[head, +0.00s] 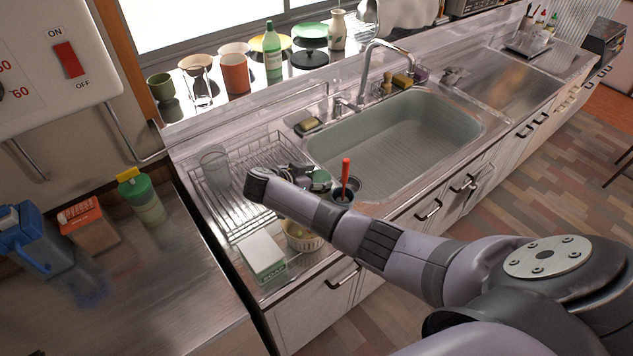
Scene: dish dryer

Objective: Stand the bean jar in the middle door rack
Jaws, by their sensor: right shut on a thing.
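My right gripper (304,177) is mostly hidden behind my own wrist, over the right edge of the wire dish rack by the sink. It is shut on a small green and pale thing (321,181), only partly visible, and I cannot tell whether this is the bean jar. No door rack can be made out in the head view. My left gripper is not in view.
The wire dish rack (240,224) holds a clear glass (214,166). A black cup with a red-handled tool (344,183), a ribbed bowl (302,237) and a white-green box (263,258) stand close to my arm. The sink (400,140) is empty. Cups and bottles line the sill.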

